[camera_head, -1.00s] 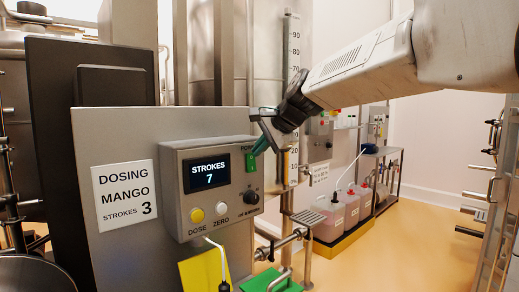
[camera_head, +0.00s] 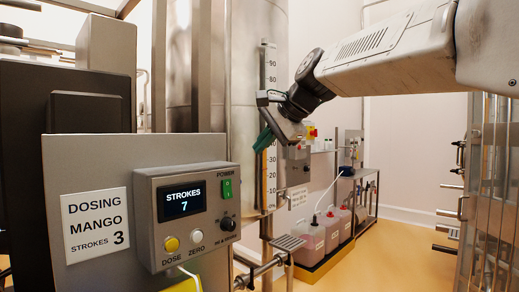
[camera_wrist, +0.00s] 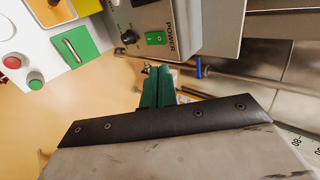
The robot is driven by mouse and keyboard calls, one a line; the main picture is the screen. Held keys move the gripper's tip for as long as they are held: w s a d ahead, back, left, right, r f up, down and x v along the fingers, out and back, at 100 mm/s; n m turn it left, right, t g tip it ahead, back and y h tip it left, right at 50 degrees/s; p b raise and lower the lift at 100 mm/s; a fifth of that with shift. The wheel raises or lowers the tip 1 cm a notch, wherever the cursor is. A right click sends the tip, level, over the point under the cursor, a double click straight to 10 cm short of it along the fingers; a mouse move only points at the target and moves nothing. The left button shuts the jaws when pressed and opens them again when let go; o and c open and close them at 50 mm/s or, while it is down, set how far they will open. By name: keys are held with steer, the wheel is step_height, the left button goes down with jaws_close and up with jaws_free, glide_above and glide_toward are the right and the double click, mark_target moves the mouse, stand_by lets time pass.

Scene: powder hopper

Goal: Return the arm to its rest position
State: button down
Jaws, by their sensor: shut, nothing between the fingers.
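My gripper (camera_head: 264,140), with green fingers, is shut and empty. In the head view it hangs in the air in front of the steel tank, right of and above the dosing control box (camera_head: 187,213). In the wrist view the green fingers (camera_wrist: 158,84) are together, pointing toward the control box (camera_wrist: 195,25). The gripper touches nothing that I can see. My arm reaches in from the upper right. The box display (camera_head: 183,202) reads STROKES 7, and the sign (camera_head: 95,224) reads DOSING MANGO STROKES 3. The green power switch (camera_head: 227,188) is on the box's right side.
A scale strip (camera_head: 270,100) runs up the tank (camera_head: 225,70) just behind the gripper. Pink-filled canisters (camera_head: 310,238) stand on a yellow tray (camera_head: 318,268) to the right. A framed unit with pipes (camera_head: 490,190) stands at the far right. The floor (camera_head: 400,255) between is clear.

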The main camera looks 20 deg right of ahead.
stand_by(0.4)
steer(key=s+a+f+n+g+h, duration=0.1)
steer(key=s+f+n+g, duration=0.3)
steer(key=s+f, duration=1.1)
steer(key=s+a+f+n+g+h, duration=0.1)
steer(key=s+f+n+g, duration=0.3)
steer(key=s+f+n, duration=0.5)
steer(key=s+f+h, duration=0.1)
steer(key=s+f, duration=0.4)
steer(key=s, duration=0.1)
steer(key=shift+f+n+h, duration=0.3)
steer(key=shift+f+n, duration=0.05)
steer(key=shift+n, duration=0.05)
